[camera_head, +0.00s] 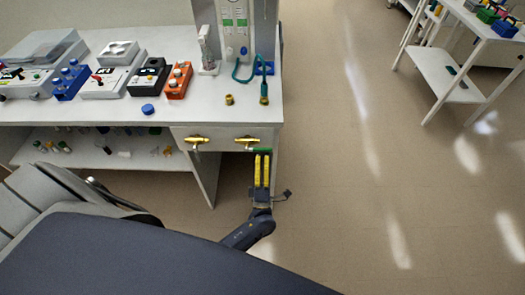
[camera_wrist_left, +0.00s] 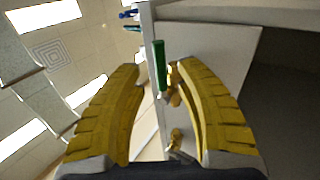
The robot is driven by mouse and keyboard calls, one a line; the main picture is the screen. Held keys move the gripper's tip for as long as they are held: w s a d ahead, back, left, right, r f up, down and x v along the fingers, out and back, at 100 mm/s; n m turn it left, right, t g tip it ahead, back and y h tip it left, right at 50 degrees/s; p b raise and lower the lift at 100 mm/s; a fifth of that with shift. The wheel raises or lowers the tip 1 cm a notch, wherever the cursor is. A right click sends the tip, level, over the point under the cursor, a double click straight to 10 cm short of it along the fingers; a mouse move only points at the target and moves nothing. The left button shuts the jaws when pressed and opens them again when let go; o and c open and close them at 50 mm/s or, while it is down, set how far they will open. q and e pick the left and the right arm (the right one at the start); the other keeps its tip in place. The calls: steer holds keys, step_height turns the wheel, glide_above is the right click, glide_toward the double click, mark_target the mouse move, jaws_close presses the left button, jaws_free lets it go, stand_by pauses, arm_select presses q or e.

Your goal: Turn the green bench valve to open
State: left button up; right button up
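The green bench valve is a brass body (camera_head: 246,141) on the bench's front panel with a green handle (camera_head: 260,151) at its lower right. My left gripper (camera_head: 262,156) has yellow fingers pointing up at the green handle from below. In the left wrist view the fingers are apart, and the green handle (camera_wrist_left: 160,66) stands in the gap between the tips, with space on both sides. Brass parts (camera_wrist_left: 175,98) show beyond it, partly hidden by the right finger. My right gripper is in neither view.
A second brass valve (camera_head: 196,140) sits to the left on the same panel. The bench top (camera_head: 200,108) holds instrument boxes, a blue cap (camera_head: 148,109), brass fittings and a teal hose (camera_head: 240,72). A lower shelf holds small parts.

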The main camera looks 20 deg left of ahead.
arm_select(q)
steer(key=v, duration=0.8)
steer(key=shift+s, duration=0.15)
steer(key=shift+f, duration=0.15)
stand_by(0.3)
steer(key=shift+d, duration=0.1)
